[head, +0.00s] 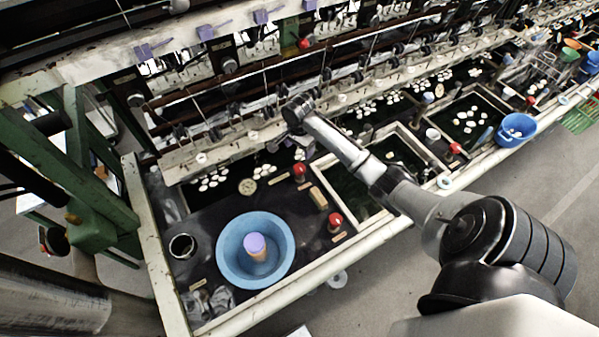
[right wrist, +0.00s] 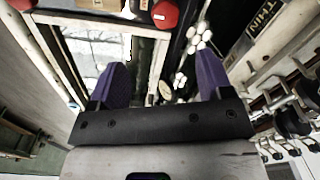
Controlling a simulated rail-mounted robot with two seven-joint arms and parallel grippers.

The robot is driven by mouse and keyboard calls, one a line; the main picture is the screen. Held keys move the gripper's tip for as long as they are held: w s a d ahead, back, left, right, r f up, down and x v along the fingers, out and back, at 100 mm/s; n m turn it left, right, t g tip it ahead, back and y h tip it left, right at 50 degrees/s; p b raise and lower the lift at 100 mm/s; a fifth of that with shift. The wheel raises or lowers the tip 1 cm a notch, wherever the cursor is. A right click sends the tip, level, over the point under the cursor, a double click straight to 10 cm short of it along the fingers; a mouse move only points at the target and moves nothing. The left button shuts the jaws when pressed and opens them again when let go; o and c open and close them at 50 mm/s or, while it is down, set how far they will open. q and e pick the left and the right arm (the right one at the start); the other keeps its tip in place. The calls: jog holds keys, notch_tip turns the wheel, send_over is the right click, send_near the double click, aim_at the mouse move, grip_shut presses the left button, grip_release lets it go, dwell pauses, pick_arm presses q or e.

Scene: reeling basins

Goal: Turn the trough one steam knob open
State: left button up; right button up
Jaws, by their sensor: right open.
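Two red knobs stand on the dark deck by the first trough in the head view. One (head: 300,171) is near the floating white cocoons, the other (head: 335,221) is nearer the front rim. Which one is the steam knob I cannot tell, as the small labels are unreadable. In the right wrist view the first knob (right wrist: 165,14) lies beyond the fingertips at the top edge. The second (right wrist: 20,3) is cut off at the top left. My right gripper (right wrist: 162,72) is open with purple fingers, empty, touching neither knob.
A blue basin (head: 226,272) holds a purple-topped cylinder (head: 256,247). A tan block (head: 318,197) lies between the knobs. The reeling frame with rollers (head: 220,130) runs behind the troughs. Another blue basin (head: 517,128) stands farther right.

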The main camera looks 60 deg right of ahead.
aim_at(300, 167)
jog(key=shift+m, duration=0.6)
jog(key=f, duration=0.4)
jog(key=d+f+b, duration=0.1)
jog(key=f, duration=0.8)
jog(key=shift+w+d+f, duration=0.15)
jog(key=shift+w+f, duration=0.05)
jog(key=shift+w, duration=0.1)
jog(key=shift+c, duration=0.4)
